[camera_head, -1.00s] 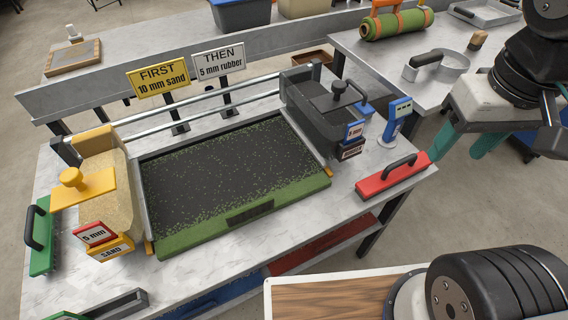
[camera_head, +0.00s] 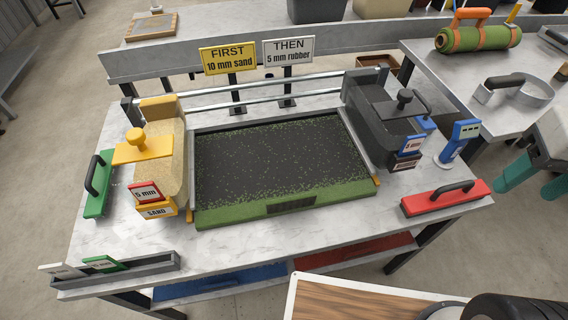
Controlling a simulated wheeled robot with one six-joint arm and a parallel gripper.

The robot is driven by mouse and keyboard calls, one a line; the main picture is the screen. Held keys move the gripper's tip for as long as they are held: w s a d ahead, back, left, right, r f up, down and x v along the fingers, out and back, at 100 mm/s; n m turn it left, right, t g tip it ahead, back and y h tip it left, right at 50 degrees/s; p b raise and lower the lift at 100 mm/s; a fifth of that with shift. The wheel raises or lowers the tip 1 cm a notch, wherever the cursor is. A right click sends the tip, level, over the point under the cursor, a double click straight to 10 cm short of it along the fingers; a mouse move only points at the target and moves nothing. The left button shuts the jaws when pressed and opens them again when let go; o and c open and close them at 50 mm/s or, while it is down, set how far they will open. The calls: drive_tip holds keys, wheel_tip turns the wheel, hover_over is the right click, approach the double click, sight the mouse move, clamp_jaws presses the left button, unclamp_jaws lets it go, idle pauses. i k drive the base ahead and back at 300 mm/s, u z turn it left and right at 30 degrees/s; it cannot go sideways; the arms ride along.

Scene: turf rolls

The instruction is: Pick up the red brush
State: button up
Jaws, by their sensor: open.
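The red brush (camera_head: 445,198) lies on the right front part of the grey table top, with its black handle (camera_head: 455,188) on top. Its bristles are hidden under the red body. My gripper (camera_head: 522,186) shows in part at the right edge, with teal fingers spread apart and nothing seen between them. It is to the right of the red brush and apart from it.
A turf tray (camera_head: 285,207) fills the table's middle. The sand hopper (camera_head: 172,160) stands left of it, the black rubber hopper (camera_head: 375,128) right. A blue gauge (camera_head: 460,138) stands behind the brush. A green brush (camera_head: 97,185) lies far left.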

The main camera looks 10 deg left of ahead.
sight(464, 192)
drive_tip(key=k, duration=1.25)
drive_tip(key=u, duration=0.7)
drive_tip(key=i, duration=1.3)
drive_tip(key=z, duration=0.55)
